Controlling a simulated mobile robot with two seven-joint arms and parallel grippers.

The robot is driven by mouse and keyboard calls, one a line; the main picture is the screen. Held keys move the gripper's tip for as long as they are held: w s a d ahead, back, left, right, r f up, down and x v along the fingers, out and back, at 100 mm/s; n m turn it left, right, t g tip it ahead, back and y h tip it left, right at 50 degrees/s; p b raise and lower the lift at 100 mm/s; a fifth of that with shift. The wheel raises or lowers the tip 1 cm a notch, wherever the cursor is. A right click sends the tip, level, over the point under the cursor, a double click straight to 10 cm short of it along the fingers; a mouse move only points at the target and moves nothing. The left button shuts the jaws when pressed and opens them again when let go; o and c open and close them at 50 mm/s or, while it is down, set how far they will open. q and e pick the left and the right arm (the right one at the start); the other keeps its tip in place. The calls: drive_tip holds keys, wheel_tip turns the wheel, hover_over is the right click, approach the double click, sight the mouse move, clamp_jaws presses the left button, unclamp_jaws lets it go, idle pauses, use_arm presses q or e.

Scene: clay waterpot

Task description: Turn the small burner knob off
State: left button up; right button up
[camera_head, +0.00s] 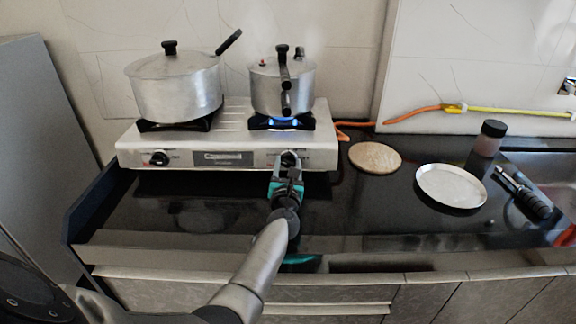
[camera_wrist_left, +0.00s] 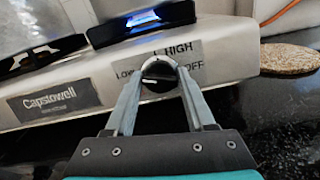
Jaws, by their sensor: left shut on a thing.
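The silver two-burner stove (camera_head: 226,135) stands on the black counter. The small burner knob (camera_wrist_left: 158,77) is black and round, set in the stove front at the right, with LOW, HIGH and OFF printed around it. My left gripper (camera_head: 288,162) is at this knob, and its fingers are shut on the knob's sides in the left wrist view (camera_wrist_left: 158,72). A blue flame (camera_head: 282,120) burns under the small pot (camera_head: 268,88), and blue light also shows at the burner in the left wrist view (camera_wrist_left: 143,18). My right gripper is not in view.
A large pot (camera_head: 172,92) sits on the left burner, above the other knob (camera_head: 159,159). A round wooden board (camera_head: 375,157), a metal plate (camera_head: 451,187) and a dark-lidded jar (camera_head: 490,139) are to the right. An orange hose (camera_head: 405,117) runs behind.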

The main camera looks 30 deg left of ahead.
use_arm(q)
clamp_jaws()
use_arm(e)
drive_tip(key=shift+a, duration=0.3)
